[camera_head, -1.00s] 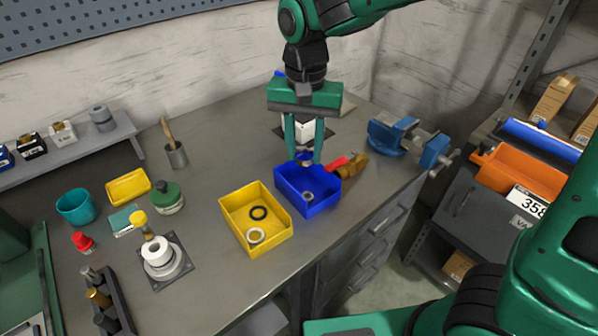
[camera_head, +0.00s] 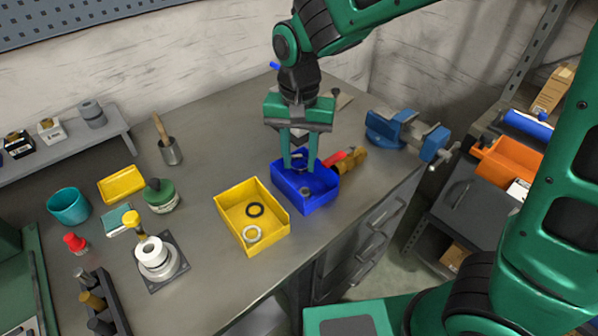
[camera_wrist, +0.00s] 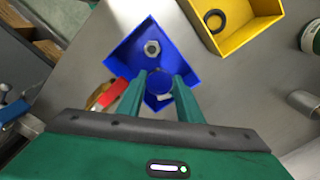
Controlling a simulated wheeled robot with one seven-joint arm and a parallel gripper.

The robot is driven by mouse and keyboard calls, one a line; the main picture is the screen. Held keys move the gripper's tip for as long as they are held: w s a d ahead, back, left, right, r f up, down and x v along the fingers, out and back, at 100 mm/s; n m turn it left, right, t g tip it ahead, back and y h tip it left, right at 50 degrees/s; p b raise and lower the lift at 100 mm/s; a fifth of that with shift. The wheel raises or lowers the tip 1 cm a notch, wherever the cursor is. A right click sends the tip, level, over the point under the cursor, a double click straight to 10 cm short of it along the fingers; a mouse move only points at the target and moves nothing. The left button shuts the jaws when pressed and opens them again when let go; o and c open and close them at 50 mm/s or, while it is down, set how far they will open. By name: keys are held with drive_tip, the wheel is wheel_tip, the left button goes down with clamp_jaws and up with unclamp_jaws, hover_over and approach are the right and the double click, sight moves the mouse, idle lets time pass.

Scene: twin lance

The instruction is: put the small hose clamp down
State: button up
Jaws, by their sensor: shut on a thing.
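My gripper (camera_head: 299,168) points down over the blue bin (camera_head: 318,205), its fingertips at about the height of the rim. It is shut on the small hose clamp (camera_head: 298,157), a thin ring. In the wrist view the clamp (camera_wrist: 158,83) shows between the fingertips (camera_wrist: 160,77), with the blue bin (camera_wrist: 125,53) behind it. A grey nut-like piece (camera_head: 305,190) lies on the bin floor, also in the wrist view (camera_wrist: 152,47). Whether the clamp touches the bin cannot be told.
A yellow bin (camera_head: 273,243) with a black ring (camera_head: 255,210) and a pale ring (camera_head: 252,233) stands left of the blue bin. A red and brass piece (camera_head: 349,158) lies close on the right. A blue vise (camera_head: 405,132) stands farther right. Bench behind the yellow bin is clear.

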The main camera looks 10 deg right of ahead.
sight(299, 164)
drive_tip(key=shift+f, duration=2.25)
drive_tip(key=o, duration=0.7)
drive_tip(key=shift+f, duration=0.1)
drive_tip(key=shift+o, duration=0.2)
wheel_tip(299, 164, up, 12)
drive_tip(key=shift+r, duration=0.15)
drive_tip(key=shift+d, duration=0.1)
